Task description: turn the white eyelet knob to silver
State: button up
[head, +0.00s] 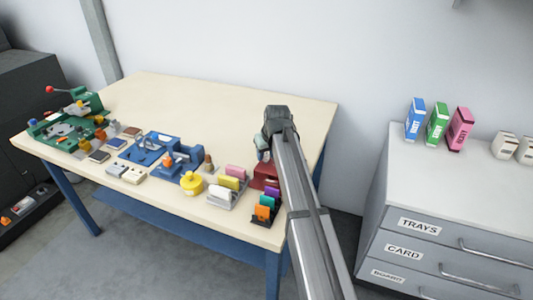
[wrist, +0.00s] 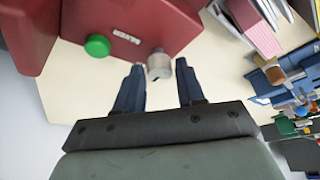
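The red machine (wrist: 135,22) fills the top left of the wrist view. It carries a small pale label, too small to read surely, and a green round button (wrist: 97,45). A whitish-grey knob (wrist: 159,65) with a dark mark on it sticks out of its near face. My gripper (wrist: 159,72) is open, with one dark finger to each side of the knob's end; I cannot tell whether either touches it. In the head view my gripper (head: 262,155) is above the red machine (head: 265,176), which my arm partly covers. The knob is hidden there.
On the table (head: 220,100) stand a yellow round pot (head: 191,183), a blue machine (head: 155,148), a rack of coloured blocks (head: 229,186) and a green machine (head: 75,122). The back of the table is clear. A grey drawer cabinet (head: 460,190) stands at right.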

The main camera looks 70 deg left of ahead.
grip_shut()
jog(key=shift+m, duration=0.3)
jog(key=m+t, duration=0.1)
jog(key=m, duration=0.2)
jog(key=shift+s+m+t, duration=0.15)
jog(key=shift+m+t, duration=0.25)
jog(key=m, duration=0.2)
jog(key=m+t+h, duration=0.1)
jog(key=m, duration=0.1)
jog(key=shift+s+a+m, duration=0.1)
jog(key=shift+a+m, duration=0.1)
jog(key=shift+m, duration=0.1)
jog(key=m, duration=0.2)
jog(key=m+t+h, duration=0.1)
jog(key=m, duration=0.1)
jog(key=shift+a+h, duration=0.1)
jog(key=shift+h, duration=0.2)
jog(key=shift+s+m+t+h, duration=0.15)
jog(key=shift+m+h, duration=0.3)
jog(key=shift+m, duration=0.75)
jog(key=shift+w+m+t+h, duration=0.15)
jog(key=shift+m+h, duration=0.3)
jog(key=shift+m, duration=0.75)
jog(key=shift+s, duration=0.1)
